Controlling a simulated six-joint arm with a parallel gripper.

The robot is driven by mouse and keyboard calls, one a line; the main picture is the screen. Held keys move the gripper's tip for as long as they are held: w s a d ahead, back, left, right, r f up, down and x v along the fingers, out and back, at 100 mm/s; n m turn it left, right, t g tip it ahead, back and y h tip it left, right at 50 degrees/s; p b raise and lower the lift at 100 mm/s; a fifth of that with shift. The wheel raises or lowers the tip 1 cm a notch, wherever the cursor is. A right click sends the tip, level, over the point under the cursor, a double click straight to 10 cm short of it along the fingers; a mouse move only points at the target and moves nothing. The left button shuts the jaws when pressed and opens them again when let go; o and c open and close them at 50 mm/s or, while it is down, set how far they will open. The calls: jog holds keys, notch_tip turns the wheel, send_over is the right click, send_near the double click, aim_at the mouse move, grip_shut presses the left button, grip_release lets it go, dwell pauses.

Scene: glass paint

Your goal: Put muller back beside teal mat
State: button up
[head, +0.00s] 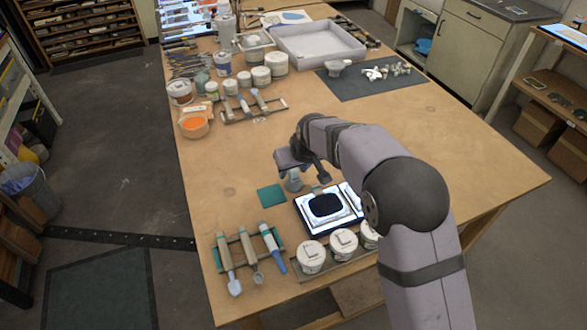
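The teal mat (271,196) is a small flat square lying on the table, left of the lit panel. A small grey-blue glass piece, which looks like the muller (293,183), is upright just right of the mat's upper right corner. My gripper (306,170) points down over it, with dark finger parts to its left and right. The gripper partly hides the muller's upper part. I cannot tell whether the fingers touch it, or whether its base rests on the table.
The lit panel (301,212) with a dark paint patch (326,205) lies close at right. White lidded jars (311,257) stand in front. A rack of tools (249,250) is at front left. Jars and an orange pot (194,127) stand farther back. The middle table is clear.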

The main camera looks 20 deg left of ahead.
jog(key=b+v, duration=0.2)
jog(key=v, duration=0.5)
jog(key=shift+b, duration=0.4)
jog(key=shift+r, duration=0.15)
